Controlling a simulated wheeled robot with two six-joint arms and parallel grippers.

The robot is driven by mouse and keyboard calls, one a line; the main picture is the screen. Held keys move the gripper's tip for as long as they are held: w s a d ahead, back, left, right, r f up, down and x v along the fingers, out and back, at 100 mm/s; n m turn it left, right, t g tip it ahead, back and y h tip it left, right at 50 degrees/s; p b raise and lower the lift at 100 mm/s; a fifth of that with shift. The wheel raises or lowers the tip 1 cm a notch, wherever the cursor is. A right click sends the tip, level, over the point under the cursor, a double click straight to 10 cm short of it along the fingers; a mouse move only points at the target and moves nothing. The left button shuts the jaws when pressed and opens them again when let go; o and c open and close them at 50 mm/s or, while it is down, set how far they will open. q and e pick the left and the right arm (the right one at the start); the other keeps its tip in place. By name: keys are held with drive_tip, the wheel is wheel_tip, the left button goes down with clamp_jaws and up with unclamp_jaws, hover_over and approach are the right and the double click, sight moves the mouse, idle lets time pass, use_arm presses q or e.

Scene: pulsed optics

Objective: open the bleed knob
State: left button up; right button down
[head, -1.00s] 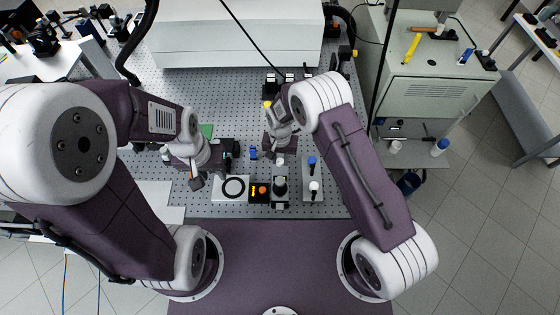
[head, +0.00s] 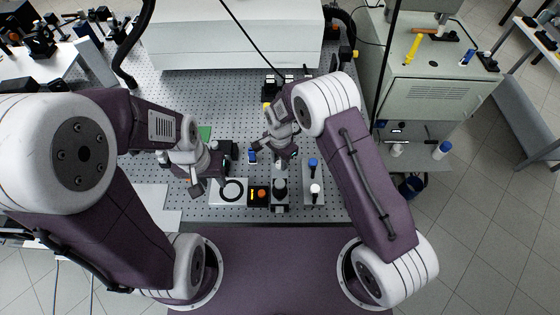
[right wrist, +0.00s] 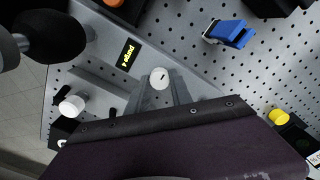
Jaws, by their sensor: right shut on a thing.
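A small white round knob (right wrist: 159,78) sits at the tips of my right gripper (right wrist: 160,92) in the right wrist view. The right gripper's fingers are shut on the knob's sides. A black label with yellow lettering (right wrist: 128,54) lies beside it on a grey plate; its text is too small to read surely. In the head view my right gripper (head: 281,155) reaches down above the middle of the perforated table and hides the knob. My left gripper (head: 207,182) is left of it, near a white plate with a black ring (head: 232,190); its jaw opening is unclear.
A grey plate (head: 313,200) with a blue-topped post and a white-topped post stands to the right. A black box with an orange button (head: 262,194) and a dark round knob (head: 280,187) are near the front. A blue part (right wrist: 231,33) lies close to my right gripper.

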drive_tip(key=shift+w+r, duration=0.1)
idle(0.4)
drive_tip(key=c, duration=1.1)
unclamp_jaws()
drive_tip(key=shift+c, duration=0.2)
wheel_tip(320, 180, up, 9)
drive_tip(key=b, duration=0.2)
